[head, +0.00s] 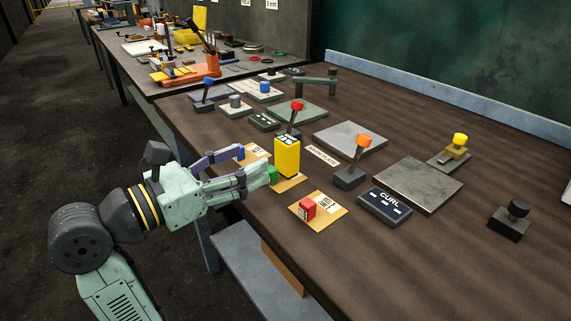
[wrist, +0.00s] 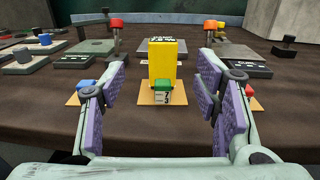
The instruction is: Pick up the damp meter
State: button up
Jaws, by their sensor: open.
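A tall yellow block with dark markings at its top (head: 287,158), which looks like the damp meter, stands upright near the table's front edge. In the wrist view it stands at the middle (wrist: 167,60), behind a small green-topped block (wrist: 162,86). My gripper (head: 257,176) is open at the table's front edge, its fingers pointing at the yellow block. In the wrist view, the purple-padded fingers (wrist: 162,78) are spread to either side of both blocks, with nothing held. In the head view the green block (head: 272,174) is partly hidden by my fingers.
A red block (head: 308,208) on a tan card lies right of the yellow block. A blue block (head: 240,153) on a card lies left. A red-knobbed lever (head: 295,115) stands behind. An orange-knobbed lever (head: 356,160) and a dark CURL box (head: 385,205) stand to the right.

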aim_at(281, 144)
jog(key=x, duration=0.4)
jog(key=shift+w+d+r+p, duration=0.1)
jog(key=shift+d+p, duration=0.15)
jog(key=shift+p, duration=0.1)
jog(key=x, duration=0.1)
jog(key=p+x, duration=0.1)
jog(key=x, duration=0.2)
jog(key=shift+d+r, duration=0.2)
jog(key=shift+r, duration=0.1)
jog(key=shift+w+d+f+p, duration=0.1)
jog(key=shift+w+d+p, duration=0.2)
jog(key=shift+w+d, duration=0.1)
jog(key=shift+c, duration=0.4)
grip_shut()
